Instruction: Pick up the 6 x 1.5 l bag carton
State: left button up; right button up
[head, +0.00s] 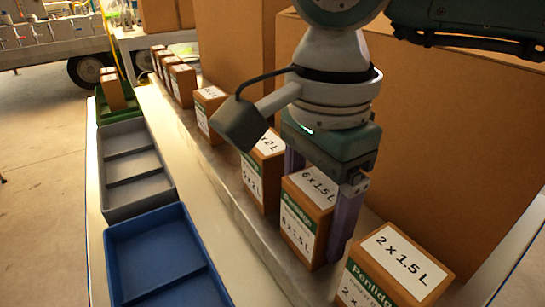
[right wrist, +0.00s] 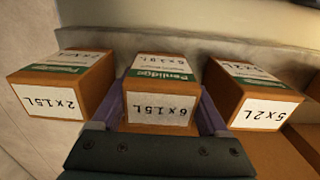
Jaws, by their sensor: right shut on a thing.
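The 6 x 1.5 l bag carton (head: 304,222) is a small brown box with white labels and a green band. It stands in a row of cartons on a ledge. My right gripper (head: 318,215) reaches down from above, with a purple finger on either side of it, shut on it. In the right wrist view the same carton (right wrist: 160,108) sits between the two fingers of the right gripper (right wrist: 167,112), its label upside down. I cannot tell whether it is lifted off the ledge. My left gripper is not in view.
The 2 x 1.5 l carton (head: 396,267) stands close on the near side, and a 2 l carton (head: 262,178) on the far side. More small cartons (head: 182,84) line the ledge. Large brown boxes (head: 440,140) stand behind. A blue tray (head: 160,262) and grey tray (head: 135,170) lie left.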

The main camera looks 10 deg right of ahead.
jog(key=c, duration=0.7)
jog(key=shift+r, duration=0.15)
